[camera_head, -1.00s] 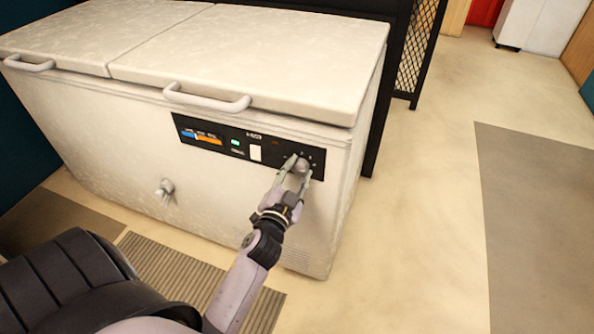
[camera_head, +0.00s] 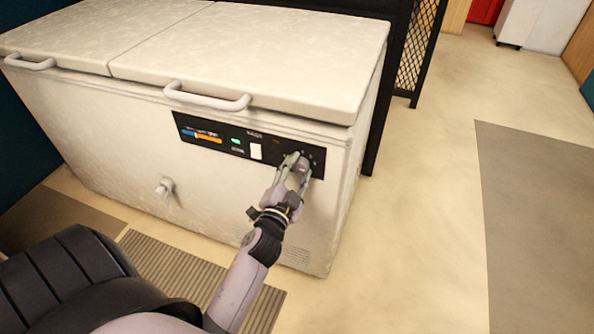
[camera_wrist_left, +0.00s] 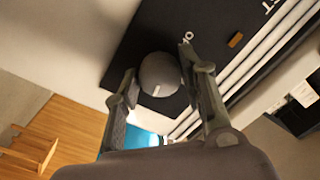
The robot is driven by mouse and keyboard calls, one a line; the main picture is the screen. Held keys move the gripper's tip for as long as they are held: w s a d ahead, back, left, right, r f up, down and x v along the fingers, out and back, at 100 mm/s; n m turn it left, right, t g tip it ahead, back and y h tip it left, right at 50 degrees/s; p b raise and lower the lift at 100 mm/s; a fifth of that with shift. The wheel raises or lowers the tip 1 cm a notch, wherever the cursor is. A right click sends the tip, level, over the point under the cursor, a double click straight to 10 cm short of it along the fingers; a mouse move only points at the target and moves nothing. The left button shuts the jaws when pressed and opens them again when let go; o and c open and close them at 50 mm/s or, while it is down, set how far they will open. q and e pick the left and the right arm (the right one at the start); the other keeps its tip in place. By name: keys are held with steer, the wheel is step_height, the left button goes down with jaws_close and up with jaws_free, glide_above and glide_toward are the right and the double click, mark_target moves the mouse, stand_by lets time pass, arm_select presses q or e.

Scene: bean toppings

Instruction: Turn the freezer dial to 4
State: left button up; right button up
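The white chest freezer (camera_head: 110,125) has a black control panel (camera_head: 222,146) along its upper front. The round grey dial (camera_head: 303,164) sits at the panel's right end. A white digit shows beside the dial, but the number at the mark cannot be read. My right gripper is not in view.
Two lids with handles (camera_head: 207,102) close the freezer top, above the panel. A small drain knob (camera_head: 165,187) sticks out low on the front. A black mesh rack (camera_head: 415,50) stands behind right. The floor (camera_head: 425,220) to the right is clear.

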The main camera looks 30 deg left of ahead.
mark_target(302, 131)
arm_select(q)
steer(key=o, duration=0.3)
step_height(302, 131, up, 10)
steer(key=shift+f, duration=0.1)
stand_by(0.6)
